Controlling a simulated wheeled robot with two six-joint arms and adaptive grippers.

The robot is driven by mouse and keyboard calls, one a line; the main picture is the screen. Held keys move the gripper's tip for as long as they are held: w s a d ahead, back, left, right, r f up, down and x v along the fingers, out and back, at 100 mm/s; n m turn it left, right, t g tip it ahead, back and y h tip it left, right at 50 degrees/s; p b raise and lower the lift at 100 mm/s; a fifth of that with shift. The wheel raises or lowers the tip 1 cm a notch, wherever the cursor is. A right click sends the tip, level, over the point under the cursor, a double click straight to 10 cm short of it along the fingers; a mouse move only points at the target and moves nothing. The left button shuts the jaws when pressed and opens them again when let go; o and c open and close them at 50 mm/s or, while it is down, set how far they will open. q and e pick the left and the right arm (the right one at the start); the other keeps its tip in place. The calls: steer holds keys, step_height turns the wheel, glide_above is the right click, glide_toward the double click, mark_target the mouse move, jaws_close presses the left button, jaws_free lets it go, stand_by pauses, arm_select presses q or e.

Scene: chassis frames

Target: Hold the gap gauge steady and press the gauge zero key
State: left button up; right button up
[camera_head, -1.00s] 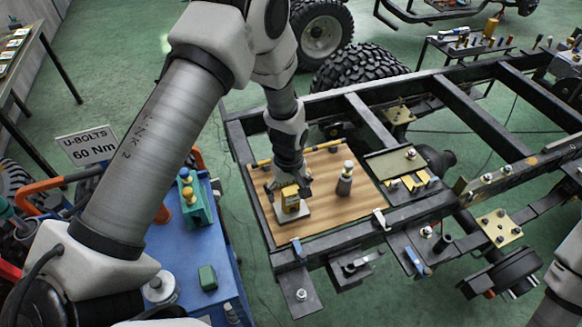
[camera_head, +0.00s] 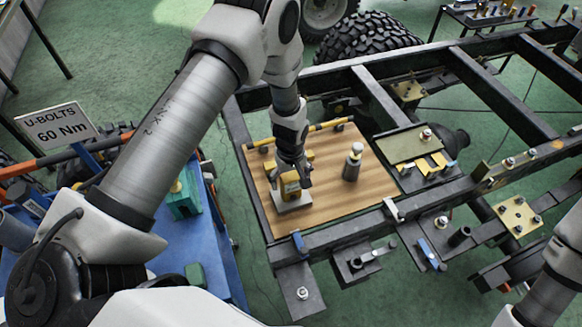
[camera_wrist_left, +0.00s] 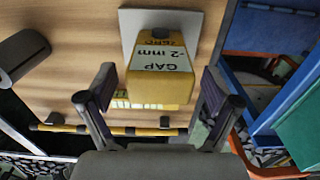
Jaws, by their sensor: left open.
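The yellow gap gauge (camera_head: 291,190) stands on a pale plate (camera_head: 294,205) on the wooden board, below my left gripper (camera_head: 294,176). In the left wrist view the gauge (camera_wrist_left: 160,88) has a white face reading "GAP -2 mm", upside down. A dark key (camera_wrist_left: 163,34) shows at its far end beside small lettering that looks like "ZERO". My left gripper (camera_wrist_left: 158,90) is open, with one finger on each side of the gauge and visible space between. My right gripper is out of view; only part of that arm shows at the lower right.
A grey cylinder (camera_head: 353,162) stands on the board (camera_head: 330,205) right of the gauge. A yellow bar (camera_head: 310,133) lies along the board's back. The dark chassis frame (camera_head: 345,237) surrounds the board. A blue cart (camera_head: 225,262) stands at left.

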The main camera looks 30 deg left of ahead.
mark_target(294, 198)
arm_select(q)
steer(key=shift+s+d+f, duration=0.1)
steer(key=shift+f, duration=1.05)
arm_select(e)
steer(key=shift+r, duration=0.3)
arm_select(q)
steer(key=shift+r, duration=0.1)
steer(key=c, duration=1.4)
steer(key=shift+o, duration=0.2)
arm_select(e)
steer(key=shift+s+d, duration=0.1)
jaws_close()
